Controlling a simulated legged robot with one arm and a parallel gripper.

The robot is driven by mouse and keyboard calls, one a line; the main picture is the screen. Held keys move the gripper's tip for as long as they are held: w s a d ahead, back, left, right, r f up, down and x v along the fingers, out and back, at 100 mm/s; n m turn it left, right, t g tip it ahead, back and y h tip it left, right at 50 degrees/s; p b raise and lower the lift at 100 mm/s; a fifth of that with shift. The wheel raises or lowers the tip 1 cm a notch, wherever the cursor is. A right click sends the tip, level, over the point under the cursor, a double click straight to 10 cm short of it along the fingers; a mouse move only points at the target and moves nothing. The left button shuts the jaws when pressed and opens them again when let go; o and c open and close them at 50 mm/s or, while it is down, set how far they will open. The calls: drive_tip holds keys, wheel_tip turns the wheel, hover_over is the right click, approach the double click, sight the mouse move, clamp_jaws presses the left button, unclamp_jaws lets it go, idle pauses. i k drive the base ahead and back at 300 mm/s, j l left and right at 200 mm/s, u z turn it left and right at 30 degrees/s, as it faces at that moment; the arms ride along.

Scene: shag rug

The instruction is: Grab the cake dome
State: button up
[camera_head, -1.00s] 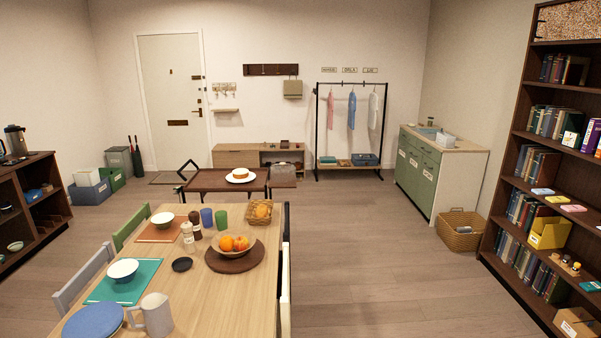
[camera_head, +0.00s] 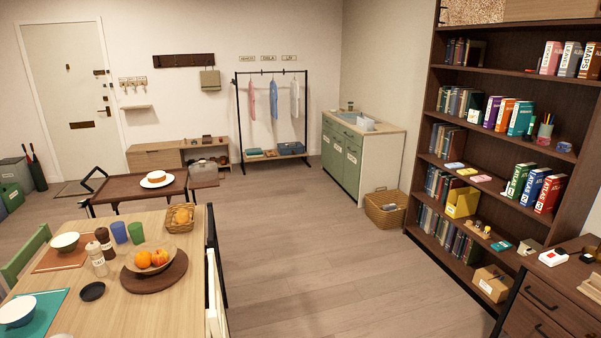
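A clear, greyish dome-like thing (camera_head: 203,165), which looks like the cake dome, sits on a small side leaf (camera_head: 204,182) at the right end of the dark serving cart (camera_head: 130,192). It is small and faint at this distance. A cake (camera_head: 156,176) stands uncovered on a white plate (camera_head: 148,185) on the cart's top, left of the dome. My gripper is not in view.
The dining table (camera_head: 205,232) fills the lower left, with a fruit bowl (camera_head: 151,267) and a bread basket (camera_head: 180,217) on it. Open floor (camera_head: 300,250) lies between table and bookshelf (camera_head: 515,77). A wicker basket (camera_head: 386,211) stands by the green cabinet (camera_head: 345,150).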

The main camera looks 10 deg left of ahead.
sight(202, 171)
drive_tip(key=i, duration=0.95)
drive_tip(key=i+l+u, duration=0.1)
drive_tip(key=i, duration=0.9)
drive_tip(key=i+j+u, duration=0.1)
drive_tip(key=i+u, duration=0.2)
drive_tip(key=i, duration=0.3)
drive_tip(key=i+l+u, duration=0.1)
drive_tip(key=i+u, duration=0.15)
drive_tip(key=i, duration=0.35)
drive_tip(key=i+l+u, duration=0.15)
drive_tip(key=i+u, duration=0.15)
drive_tip(key=i, duration=0.3)
drive_tip(key=i+j+u, duration=0.1)
drive_tip(key=i+u, duration=0.4)
drive_tip(key=i, duration=0.9)
